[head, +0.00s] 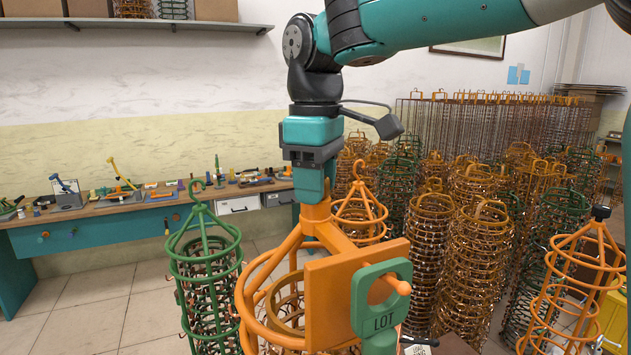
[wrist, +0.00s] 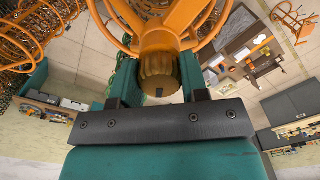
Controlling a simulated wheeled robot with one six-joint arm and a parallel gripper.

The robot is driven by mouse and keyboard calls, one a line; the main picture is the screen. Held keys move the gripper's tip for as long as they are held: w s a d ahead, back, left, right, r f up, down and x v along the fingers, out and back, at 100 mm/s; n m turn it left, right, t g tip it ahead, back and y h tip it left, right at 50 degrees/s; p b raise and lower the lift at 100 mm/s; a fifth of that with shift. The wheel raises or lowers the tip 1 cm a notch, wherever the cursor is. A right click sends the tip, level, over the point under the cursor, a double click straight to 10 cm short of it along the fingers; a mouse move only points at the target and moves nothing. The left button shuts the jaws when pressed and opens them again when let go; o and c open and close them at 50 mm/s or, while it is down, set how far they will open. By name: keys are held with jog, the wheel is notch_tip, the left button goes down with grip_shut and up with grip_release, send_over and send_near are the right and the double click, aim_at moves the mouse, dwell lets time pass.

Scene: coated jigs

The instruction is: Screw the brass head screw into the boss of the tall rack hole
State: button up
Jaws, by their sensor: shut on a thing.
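My gripper (head: 314,192) points down over the top of an orange wire rack (head: 250,282) in the head view. In the wrist view, my gripper (wrist: 157,88) is shut on the ribbed brass head screw (wrist: 158,74), with a green finger on each side. The screw lines up with the round orange boss (wrist: 168,42) at the rack's top and looks close against it. I cannot tell how deep it sits. In the head view the fingers hide the screw.
A green rack (head: 205,265) stands left, and an orange rack with a black knob (head: 600,212) stands right. Many racks crowd behind. A workbench (head: 110,208) lines the wall.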

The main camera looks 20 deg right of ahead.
jog(key=shift+m, duration=0.4)
jog(key=shift+m, duration=0.9)
jog(key=shift+m, duration=0.9)
jog(key=shift+m, duration=0.8)
jog(key=o, duration=0.5)
